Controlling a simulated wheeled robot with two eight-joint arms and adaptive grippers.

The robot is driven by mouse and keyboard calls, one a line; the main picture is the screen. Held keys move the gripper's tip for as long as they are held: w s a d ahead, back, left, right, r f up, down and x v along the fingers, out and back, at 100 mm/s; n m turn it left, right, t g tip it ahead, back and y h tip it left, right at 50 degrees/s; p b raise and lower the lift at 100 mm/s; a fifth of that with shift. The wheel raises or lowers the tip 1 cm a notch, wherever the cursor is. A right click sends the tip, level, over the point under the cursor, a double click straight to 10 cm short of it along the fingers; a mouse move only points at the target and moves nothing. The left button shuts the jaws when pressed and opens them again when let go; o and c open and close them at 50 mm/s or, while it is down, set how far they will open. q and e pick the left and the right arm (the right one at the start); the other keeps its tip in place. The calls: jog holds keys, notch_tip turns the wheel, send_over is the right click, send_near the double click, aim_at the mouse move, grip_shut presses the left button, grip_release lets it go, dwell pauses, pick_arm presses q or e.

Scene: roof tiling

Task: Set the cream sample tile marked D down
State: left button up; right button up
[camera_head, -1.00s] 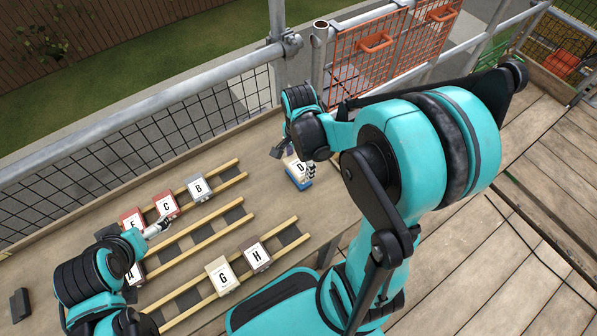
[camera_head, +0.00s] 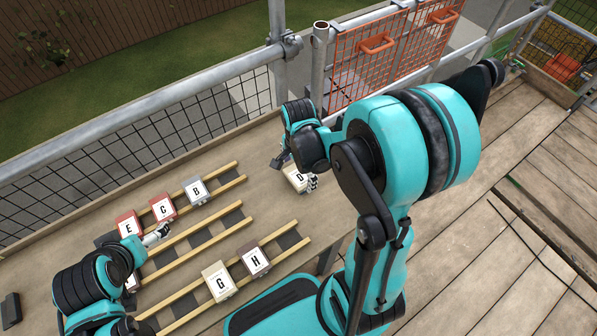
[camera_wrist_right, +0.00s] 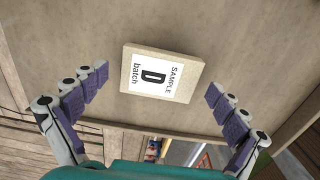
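The cream sample tile D (camera_head: 294,181) lies on the wooden board at the middle of the head view. The right wrist view shows the tile (camera_wrist_right: 130,72) flat, its white label reading "SAMPLE D batch". My right gripper (camera_wrist_right: 158,82) is open, with purple-padded fingers on either side of the tile and clear gaps between. In the head view my right gripper (camera_head: 295,172) is around the tile, partly hidden by its wrist. My left gripper (camera_head: 157,235) is at the left, beside tiles C (camera_head: 162,209) and E (camera_head: 128,228); its opening is too small to tell.
Yellow-railed racks (camera_head: 207,233) lie left of tile D. They hold tile B (camera_head: 195,191), tile G (camera_head: 218,282), tile H (camera_head: 254,261) and others. A metal guardrail (camera_head: 150,112) runs behind. Bare board (camera_head: 335,205) lies right of tile D.

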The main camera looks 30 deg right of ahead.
aim_at(299, 175)
jog(key=shift+r, duration=0.25)
notch_tip(299, 175, up, 11)
jog(key=p, duration=0.5)
jog(key=s+a+r+n+t, duration=0.5)
jog(key=a+r+n+t, duration=0.2)
jog(key=n, duration=1)
jog(key=shift+r, duration=0.4)
